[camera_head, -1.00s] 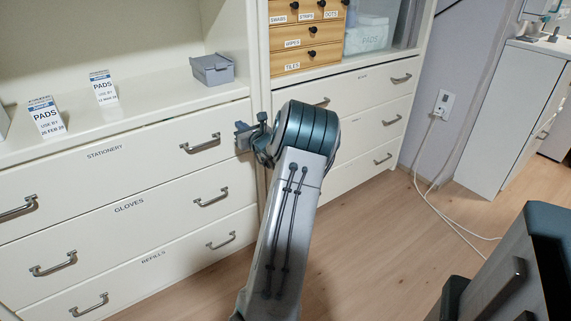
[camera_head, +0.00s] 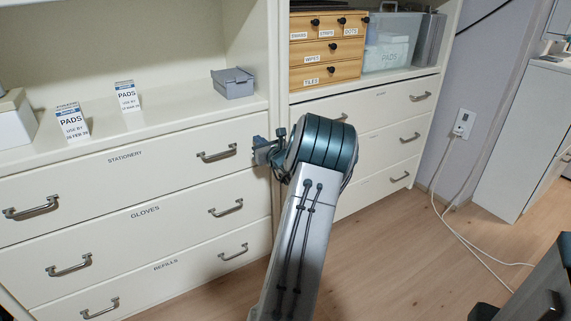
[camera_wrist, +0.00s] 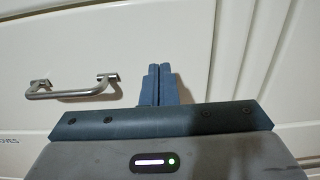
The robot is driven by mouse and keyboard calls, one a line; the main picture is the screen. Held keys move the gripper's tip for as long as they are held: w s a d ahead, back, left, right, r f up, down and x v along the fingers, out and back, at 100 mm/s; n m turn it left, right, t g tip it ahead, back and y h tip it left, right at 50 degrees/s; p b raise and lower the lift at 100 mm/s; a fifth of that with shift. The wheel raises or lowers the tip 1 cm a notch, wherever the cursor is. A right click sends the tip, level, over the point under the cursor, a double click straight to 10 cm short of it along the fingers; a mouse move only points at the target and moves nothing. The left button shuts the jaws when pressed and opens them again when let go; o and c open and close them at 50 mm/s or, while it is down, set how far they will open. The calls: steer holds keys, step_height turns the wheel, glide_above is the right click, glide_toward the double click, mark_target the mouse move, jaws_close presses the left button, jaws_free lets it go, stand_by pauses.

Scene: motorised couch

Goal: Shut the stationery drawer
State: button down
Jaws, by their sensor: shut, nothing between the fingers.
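The stationery drawer (camera_head: 90,179) is the top one in the left cabinet, a cream front with two metal handles. Its front looks about in line with the drawers below; I cannot tell whether a small gap is left. My gripper (camera_head: 262,152) is at the right end of this front, right of its right handle (camera_head: 217,154). In the wrist view the shut, empty fingers (camera_wrist: 157,85) point at the cream front, right of a metal handle (camera_wrist: 72,90). Whether the tips touch the front is unclear. My wrist hides part of the cabinet edge.
Below are the gloves drawer (camera_head: 145,225) and refills drawer (camera_head: 165,277). Pads boxes (camera_head: 128,97) and a grey bin (camera_head: 233,83) stand on the shelf above. A second cabinet (camera_head: 385,110) is to the right. Bare floor (camera_head: 400,240) lies right of my arm, with a cable (camera_head: 465,240).

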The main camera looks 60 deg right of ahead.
steer(key=p+v, duration=0.2)
steer(key=v, duration=0.9)
steer(key=shift+s+d+f, duration=0.15)
steer(key=shift+s, duration=0.1)
